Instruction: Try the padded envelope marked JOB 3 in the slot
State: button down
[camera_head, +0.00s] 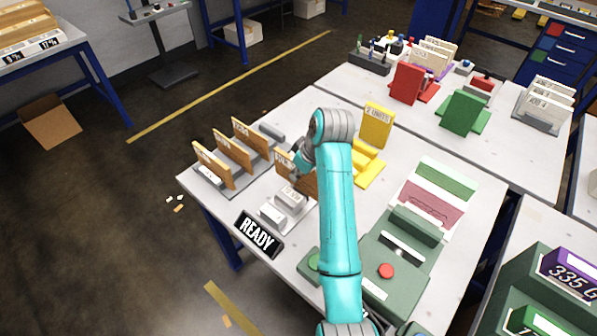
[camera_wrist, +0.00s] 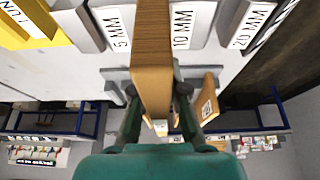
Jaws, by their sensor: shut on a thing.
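My gripper (camera_wrist: 157,92) is shut on a brown envelope (camera_wrist: 152,50), with one finger on each side. In the head view the held envelope (camera_head: 309,184) stands upright behind the grey gauge blocks (camera_head: 289,198), partly hidden by my arm. Its label is too small to read. In the wrist view its far edge lies between the blocks marked 5 MM (camera_wrist: 118,22) and 10 MM (camera_wrist: 184,25). A 20 MM block (camera_wrist: 250,25) is to the right. I cannot tell whether the envelope is inside a gap or above it.
Several brown envelopes (camera_head: 232,150) stand in a rack at the table's left. A READY sign (camera_head: 258,234) is at the front edge. A yellow holder (camera_head: 376,125) stands behind my arm, and a green machine with a red button (camera_head: 386,270) is to the right.

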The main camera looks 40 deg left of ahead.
jog(key=shift+f, duration=0.7)
jog(key=shift+r, duration=0.15)
dwell(1.1)
jog(key=shift+r, duration=2.15)
jog(key=shift+s, duration=0.1)
